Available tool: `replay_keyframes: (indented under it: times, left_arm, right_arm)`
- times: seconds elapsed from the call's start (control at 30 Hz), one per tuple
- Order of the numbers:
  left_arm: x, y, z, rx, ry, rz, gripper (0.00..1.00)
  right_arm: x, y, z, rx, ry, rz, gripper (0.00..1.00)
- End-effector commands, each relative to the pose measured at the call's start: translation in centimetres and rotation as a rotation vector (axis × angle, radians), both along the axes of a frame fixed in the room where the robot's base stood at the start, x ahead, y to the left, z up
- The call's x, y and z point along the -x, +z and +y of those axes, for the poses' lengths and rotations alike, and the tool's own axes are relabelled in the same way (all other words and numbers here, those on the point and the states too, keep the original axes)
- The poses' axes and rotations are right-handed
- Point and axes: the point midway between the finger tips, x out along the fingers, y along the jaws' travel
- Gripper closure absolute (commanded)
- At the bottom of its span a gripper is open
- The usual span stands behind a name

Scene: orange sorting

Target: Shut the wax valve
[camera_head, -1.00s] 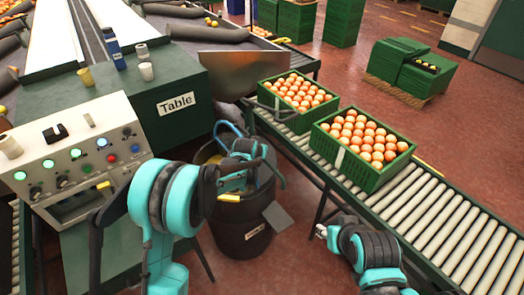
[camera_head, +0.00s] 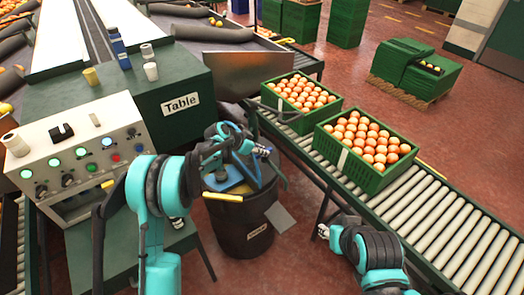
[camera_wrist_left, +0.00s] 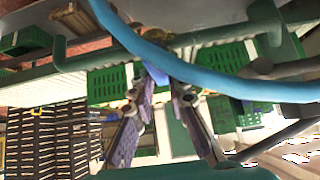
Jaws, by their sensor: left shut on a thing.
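My left gripper (camera_head: 262,151) is over the back right rim of the dark bin (camera_head: 240,222). In the left wrist view its two fingers (camera_wrist_left: 163,88) close on a small blue piece (camera_wrist_left: 158,76), which may be the wax valve's handle; its form is mostly hidden. A curved blue tube (camera_wrist_left: 215,80) crosses in front of the fingers there. In the head view a blue part (camera_head: 226,184) shows inside the bin, partly hidden by my arm. My right gripper (camera_head: 323,231) is low beside the roller conveyor, its jaws too small to read.
A control panel (camera_head: 75,150) with lit buttons stands at left beside the green table (camera_head: 160,82). Two green crates of oranges, the front one (camera_head: 362,172) and the back one (camera_head: 302,125), sit on the roller conveyor (camera_head: 440,215). A metal chute (camera_head: 250,68) is behind the bin.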

Motion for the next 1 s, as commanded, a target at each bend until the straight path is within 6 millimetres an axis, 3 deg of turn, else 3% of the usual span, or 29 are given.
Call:
replay_keyframes:
  times: [0.5, 0.53, 0.6, 1.0]
  left_arm:
    - [0.05, -0.19, 0.09, -0.005, -0.023, 0.002, 1.0]
    - [0.06, -0.2, 0.08, -0.005, -0.023, 0.002, 0.79]
    - [0.05, -0.18, 0.07, -0.004, -0.022, 0.002, 0.64]
    - [0.3, 0.48, 0.51, -0.002, -0.02, 0.001, 0.64]
  right_arm:
    - [0.01, 0.01, 0.0, 0.0, 0.0, 0.0, 0.6]
    - [0.01, 0.01, 0.0, 0.0, 0.0, 0.0, 0.6]
    - [0.01, 0.01, 0.0, 0.0, 0.0, 0.0, 0.6]
    - [0.0, 0.02, 0.0, 0.0, 0.0, 0.0, 0.6]
